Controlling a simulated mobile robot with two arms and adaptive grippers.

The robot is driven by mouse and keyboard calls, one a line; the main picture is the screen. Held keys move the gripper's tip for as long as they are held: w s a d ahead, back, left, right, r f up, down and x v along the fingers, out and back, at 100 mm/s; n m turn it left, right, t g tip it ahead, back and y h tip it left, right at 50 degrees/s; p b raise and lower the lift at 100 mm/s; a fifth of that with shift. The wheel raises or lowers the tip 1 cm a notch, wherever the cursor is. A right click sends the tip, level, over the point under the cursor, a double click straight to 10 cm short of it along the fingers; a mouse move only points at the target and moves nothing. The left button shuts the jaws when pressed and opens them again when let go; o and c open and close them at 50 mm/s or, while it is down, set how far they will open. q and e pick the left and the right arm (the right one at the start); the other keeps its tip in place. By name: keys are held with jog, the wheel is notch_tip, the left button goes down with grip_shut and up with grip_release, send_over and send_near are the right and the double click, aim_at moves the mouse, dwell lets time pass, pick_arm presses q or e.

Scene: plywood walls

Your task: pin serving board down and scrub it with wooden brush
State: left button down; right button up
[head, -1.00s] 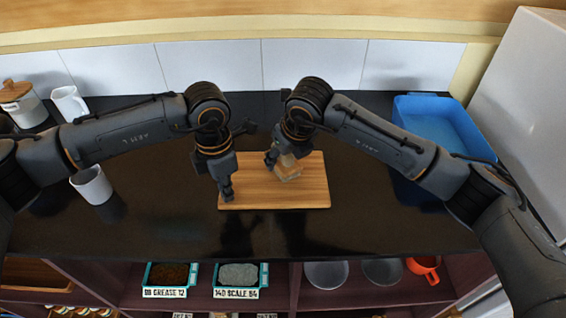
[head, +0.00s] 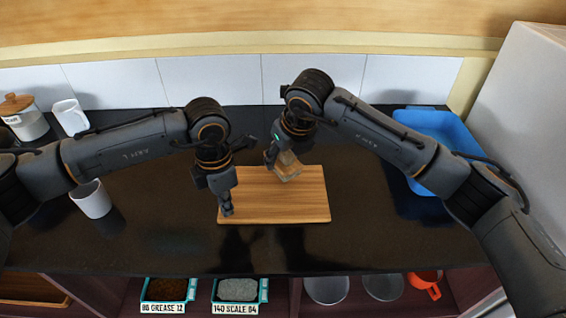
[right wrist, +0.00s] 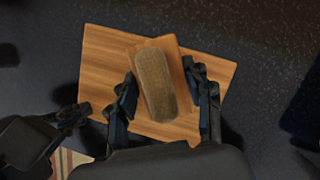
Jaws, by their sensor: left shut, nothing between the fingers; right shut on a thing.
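The wooden serving board (head: 300,207) lies flat on the dark counter, and it also shows in the right wrist view (right wrist: 105,60). My left gripper (head: 227,211) is shut and empty, its fingertips pointing down at the board's left end; whether they touch it I cannot tell. My right gripper (head: 273,162) is shut on the wooden brush (head: 287,170) over the upper middle of the board. In the right wrist view the brush (right wrist: 157,84) sits between the fingers, tilted against the board's edges. Contact between brush and board is hard to tell.
A blue tub (head: 440,135) stands at the right, near a white appliance (head: 530,110). A shelf below holds teal trays (head: 237,290) and an orange item (head: 424,281). The front counter is clear.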

pick_arm(q)
jog(key=shift+s+f, duration=0.2)
jog(key=shift+f, duration=0.1)
pick_arm(e)
jog(key=shift+d+r, duration=0.1)
jog(key=shift+r, duration=0.7)
jog(key=d, duration=1)
jog(key=shift+a, duration=0.1)
